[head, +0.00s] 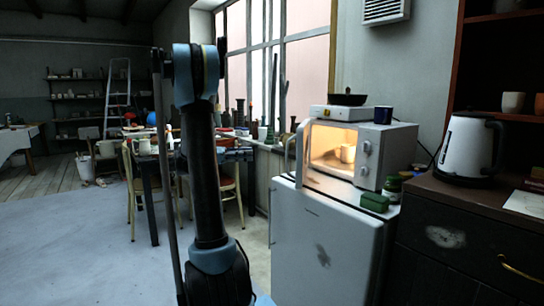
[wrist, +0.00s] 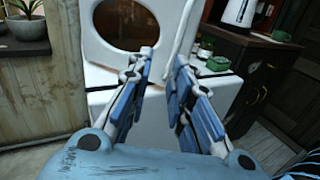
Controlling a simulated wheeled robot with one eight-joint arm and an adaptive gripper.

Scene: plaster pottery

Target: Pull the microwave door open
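The white microwave (head: 397,147) stands on a white fridge (head: 325,240). Its door (head: 312,128) is swung well open to the left, and the lit inside shows a pale mug (head: 348,152). In the wrist view the door's outer face (wrist: 97,50) has a dark oval window. Its white upright handle (wrist: 181,38) stands at the right end of the door. My gripper (wrist: 166,58) is open, with the handle's lower end seen in line with the gap between its fingers. I cannot tell whether they touch. The head view does not show the fingers.
A green box (head: 375,202) lies on the fridge top. A kettle (head: 468,148) stands on the dark cabinet at right. Chairs and a cluttered table are at left; open floor lies beyond.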

